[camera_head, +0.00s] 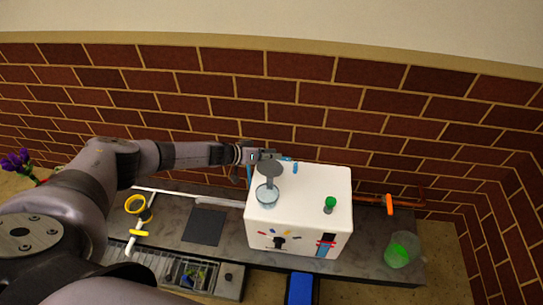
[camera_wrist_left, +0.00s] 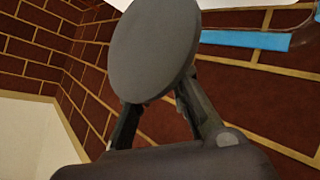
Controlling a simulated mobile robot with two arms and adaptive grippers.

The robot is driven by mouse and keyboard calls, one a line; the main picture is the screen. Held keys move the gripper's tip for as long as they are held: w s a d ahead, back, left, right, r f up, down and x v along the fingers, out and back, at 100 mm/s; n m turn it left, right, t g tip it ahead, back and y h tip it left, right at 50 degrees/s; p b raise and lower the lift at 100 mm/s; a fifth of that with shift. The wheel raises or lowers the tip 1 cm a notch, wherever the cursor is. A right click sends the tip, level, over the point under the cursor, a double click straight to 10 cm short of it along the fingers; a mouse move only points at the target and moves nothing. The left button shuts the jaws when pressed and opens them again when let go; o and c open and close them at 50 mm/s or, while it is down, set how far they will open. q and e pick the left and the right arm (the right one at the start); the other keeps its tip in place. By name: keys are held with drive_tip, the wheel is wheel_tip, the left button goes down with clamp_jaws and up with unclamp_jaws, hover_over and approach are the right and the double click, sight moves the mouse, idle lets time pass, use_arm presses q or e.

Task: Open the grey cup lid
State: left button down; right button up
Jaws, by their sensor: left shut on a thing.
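The grey cup lid (camera_head: 270,173) is a dark round disc at the back left of the white machine's top. It is tilted up above the far rim of a clear cup (camera_head: 267,196), whose near part shows uncovered. I cannot tell whether the lid still touches the rim. My left gripper (camera_head: 268,156) reaches in from the left behind the lid and is shut on it. In the left wrist view the lid (camera_wrist_left: 155,50) stands large in front of the fingers and hides their tips. My right gripper is not in view.
The white machine (camera_head: 315,195) has a green knob (camera_head: 330,203) on top and a blue part (camera_head: 295,167) behind. An orange valve (camera_head: 389,204) and a green-filled glass (camera_head: 398,254) are at right. The brick wall is close behind.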

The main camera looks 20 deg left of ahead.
use_arm(q)
drive_tip(key=shift+s+a+f, duration=0.2)
drive_tip(key=shift+s+f, duration=0.1)
drive_tip(key=shift+f, duration=0.2)
drive_tip(key=c, duration=1.6)
unclamp_jaws()
drive_tip(key=shift+s, duration=0.1)
drive_tip(key=shift+c, duration=0.2)
drive_tip(key=shift+o, duration=0.5)
drive_tip(key=shift+d, duration=0.1)
drive_tip(key=v, duration=1.2)
drive_tip(key=shift+w+r, duration=0.2)
drive_tip(key=shift+r, duration=0.25)
drive_tip(key=shift+c, duration=0.5)
